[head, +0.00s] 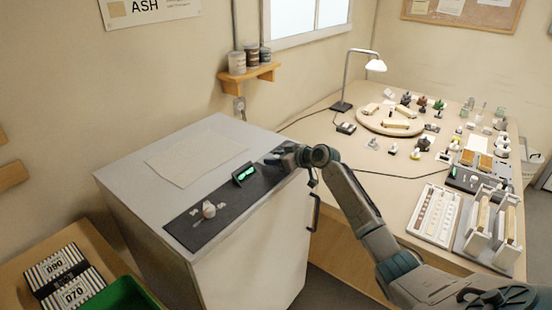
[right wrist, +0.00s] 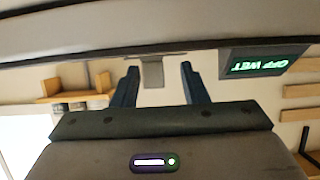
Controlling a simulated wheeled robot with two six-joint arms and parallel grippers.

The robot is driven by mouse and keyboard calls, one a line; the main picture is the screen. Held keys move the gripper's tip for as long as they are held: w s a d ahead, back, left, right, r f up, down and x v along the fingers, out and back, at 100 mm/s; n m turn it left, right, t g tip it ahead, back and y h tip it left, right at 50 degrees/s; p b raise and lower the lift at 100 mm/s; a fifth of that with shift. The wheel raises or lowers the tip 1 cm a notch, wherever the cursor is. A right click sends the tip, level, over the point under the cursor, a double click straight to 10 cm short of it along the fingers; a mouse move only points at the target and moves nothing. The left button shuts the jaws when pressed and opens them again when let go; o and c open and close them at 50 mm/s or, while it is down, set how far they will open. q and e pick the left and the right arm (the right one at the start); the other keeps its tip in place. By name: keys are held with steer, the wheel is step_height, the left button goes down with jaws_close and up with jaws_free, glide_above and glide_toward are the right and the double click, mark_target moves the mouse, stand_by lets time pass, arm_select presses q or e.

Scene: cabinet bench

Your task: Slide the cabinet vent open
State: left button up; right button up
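The cabinet (head: 215,160) is a pale box with a dark panel (head: 190,232) along its top. A small lit green display (head: 244,173) and a knob (head: 208,209) are on the panel. My right gripper (head: 272,158) is at the panel's far right end. In the right wrist view, its two fingers (right wrist: 158,85) are spread apart. A small grey tab (right wrist: 152,72), which looks like the vent's slider, shows between them with gaps on both sides. The display (right wrist: 266,64) appears upside down there, reading OFF WET. In the head view the gripper hides the tab. My left gripper is not in view.
A sheet of paper (head: 195,158) lies on the cabinet top. A dark handle (head: 314,212) is on the cabinet's side. The workbench (head: 320,125) to the right holds a lamp (head: 360,72), a round board and many small items. A green bin (head: 122,295) is at lower left.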

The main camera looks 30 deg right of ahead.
steer(key=b+v, duration=0.3)
steer(key=v, duration=0.7)
steer(key=shift+s+d+b, duration=0.2)
steer(key=shift+s+b, duration=0.1)
steer(key=shift+s, duration=0.1)
steer(key=shift+r, duration=0.1)
